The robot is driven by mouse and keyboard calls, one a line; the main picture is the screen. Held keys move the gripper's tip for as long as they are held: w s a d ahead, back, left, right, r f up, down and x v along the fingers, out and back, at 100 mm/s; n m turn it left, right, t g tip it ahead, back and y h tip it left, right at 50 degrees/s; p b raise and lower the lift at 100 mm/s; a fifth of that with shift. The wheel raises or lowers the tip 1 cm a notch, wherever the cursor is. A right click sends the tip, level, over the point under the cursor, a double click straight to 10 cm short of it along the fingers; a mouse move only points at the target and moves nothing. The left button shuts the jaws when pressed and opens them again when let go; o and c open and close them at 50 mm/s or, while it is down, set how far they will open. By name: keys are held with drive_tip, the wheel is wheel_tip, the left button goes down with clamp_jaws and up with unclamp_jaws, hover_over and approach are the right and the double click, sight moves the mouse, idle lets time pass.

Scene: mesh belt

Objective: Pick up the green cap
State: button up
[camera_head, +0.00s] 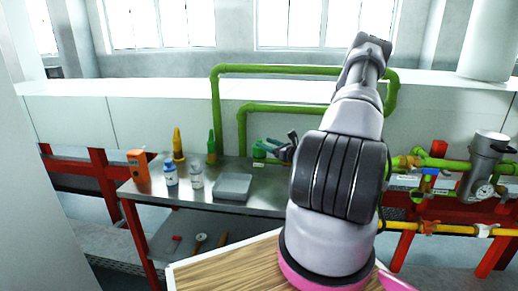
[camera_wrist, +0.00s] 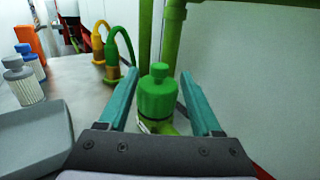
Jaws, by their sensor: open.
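In the head view my gripper (camera_head: 272,147) is small and partly hidden by my arm.
A grey tray (camera_head: 233,187) lies in front on the table. To the left stand an orange box (camera_head: 138,166), two bottles (camera_head: 170,174), a yellow looped item (camera_head: 178,146) and a green looped item (camera_head: 212,148). Green pipes (camera_head: 216,100) rise close behind the cap.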

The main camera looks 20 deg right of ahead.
sight(260, 140)
drive_tip(key=x, duration=0.4)
drive_tip(key=shift+f, duration=0.15)
clamp_jaws()
